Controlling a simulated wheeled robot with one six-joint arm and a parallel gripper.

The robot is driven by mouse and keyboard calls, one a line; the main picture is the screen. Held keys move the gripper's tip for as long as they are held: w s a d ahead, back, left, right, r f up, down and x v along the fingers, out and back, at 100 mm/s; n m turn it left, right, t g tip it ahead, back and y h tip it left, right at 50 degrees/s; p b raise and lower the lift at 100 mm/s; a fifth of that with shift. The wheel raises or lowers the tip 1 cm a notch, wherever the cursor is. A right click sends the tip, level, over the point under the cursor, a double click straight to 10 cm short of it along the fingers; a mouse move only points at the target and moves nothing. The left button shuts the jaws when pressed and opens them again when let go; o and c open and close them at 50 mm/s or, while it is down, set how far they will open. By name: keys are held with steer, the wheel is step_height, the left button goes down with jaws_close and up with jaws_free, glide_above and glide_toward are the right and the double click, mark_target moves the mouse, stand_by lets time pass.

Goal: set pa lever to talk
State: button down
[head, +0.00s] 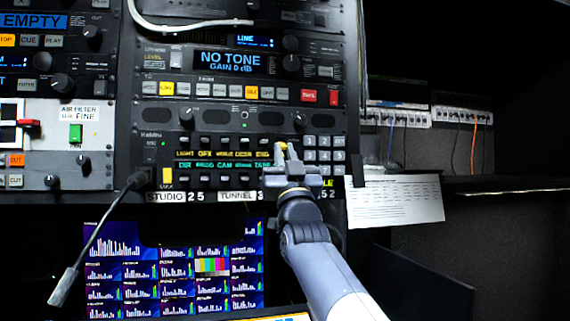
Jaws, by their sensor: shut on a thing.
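My gripper (287,153) is at the right part of the intercom panel (150,160), beside the numeric keypad (322,150). It is shut on a small pale and yellow piece at the panel face, which I take to be the PA lever (281,146). The jaws hide most of this lever, and its label and exact position cannot be read. A row of small dark levers (204,180) runs to the left, below green and amber label displays (222,158). A yellow key (167,177) marked LOCK is at the panel's left end.
A gooseneck microphone (95,240) sticks out at the lower left of the panel. Monitor screens (175,270) lie below. A paper sheet (395,202) hangs right of the panel. Rack units with buttons and knobs (290,62) are above. Dark open room lies at the right.

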steer(key=shift+r, duration=0.1)
steer(key=c, duration=1.4)
jaws_free()
steer(key=shift+c, duration=0.2)
steer(key=shift+s+f, duration=0.15)
steer(key=shift+f, duration=0.25)
steer(key=b+v, duration=0.4)
steer(key=v, duration=0.6)
steer(key=shift+b, duration=0.35)
steer(key=shift+s+r, duration=0.1)
steer(key=p+x, duration=0.5)
steer(key=x, duration=0.6)
steer(key=shift+d, duration=0.1)
steer(key=shift+s, duration=0.15)
